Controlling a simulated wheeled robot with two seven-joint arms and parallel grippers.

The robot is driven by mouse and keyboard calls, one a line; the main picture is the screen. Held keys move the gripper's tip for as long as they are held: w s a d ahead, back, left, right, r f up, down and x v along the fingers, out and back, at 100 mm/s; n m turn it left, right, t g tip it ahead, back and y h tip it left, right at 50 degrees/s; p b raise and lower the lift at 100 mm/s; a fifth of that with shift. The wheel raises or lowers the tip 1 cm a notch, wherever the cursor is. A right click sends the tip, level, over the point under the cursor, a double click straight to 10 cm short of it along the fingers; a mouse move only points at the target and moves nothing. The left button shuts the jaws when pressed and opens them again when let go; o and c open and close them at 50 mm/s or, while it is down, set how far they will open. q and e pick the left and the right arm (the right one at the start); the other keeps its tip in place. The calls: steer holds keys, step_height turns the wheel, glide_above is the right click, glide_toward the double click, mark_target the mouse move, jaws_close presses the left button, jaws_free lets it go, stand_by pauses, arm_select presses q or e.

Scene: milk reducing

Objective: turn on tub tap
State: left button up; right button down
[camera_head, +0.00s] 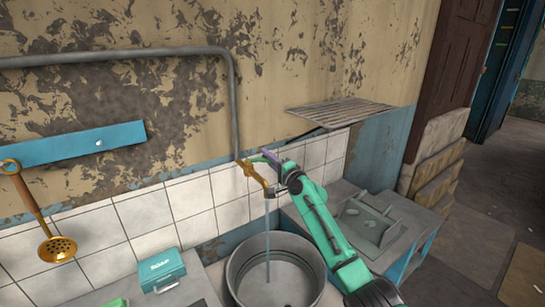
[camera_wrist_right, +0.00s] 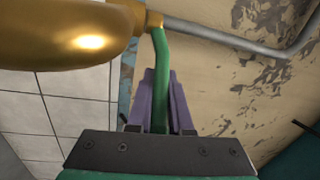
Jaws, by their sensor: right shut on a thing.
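The brass tub tap (camera_head: 254,174) sticks out from the tiled wall at the end of a grey pipe. A thin bluish stream of water (camera_head: 267,235) falls from its spout into a round grey metal tub (camera_head: 237,273). My right gripper (camera_head: 270,157) is at the tap from the right. In the right wrist view, its purple fingers (camera_wrist_right: 164,88) are shut on the green tap handle (camera_wrist_right: 159,55), which runs down between them. The brass tap body (camera_wrist_right: 65,35) fills the upper left of that view. My left gripper is not in view.
A teal soap box (camera_head: 162,271) stands left of the tub. A brass skimmer (camera_head: 57,248) hangs from a blue board (camera_head: 75,146). A slatted rack (camera_head: 340,113) juts from the wall above right. A grey sink counter (camera_head: 405,222) is to the right.

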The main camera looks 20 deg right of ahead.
steer(key=c, duration=0.8)
jaws_free()
steer(key=shift+c, duration=0.2)
steer(key=shift+w, duration=0.1)
steer(key=b+v, duration=0.1)
steer(key=v, duration=1.3)
steer(key=shift+s+d+b, duration=0.2)
steer(key=shift+s+b, duration=0.05)
steer(key=shift+b, duration=0.15)
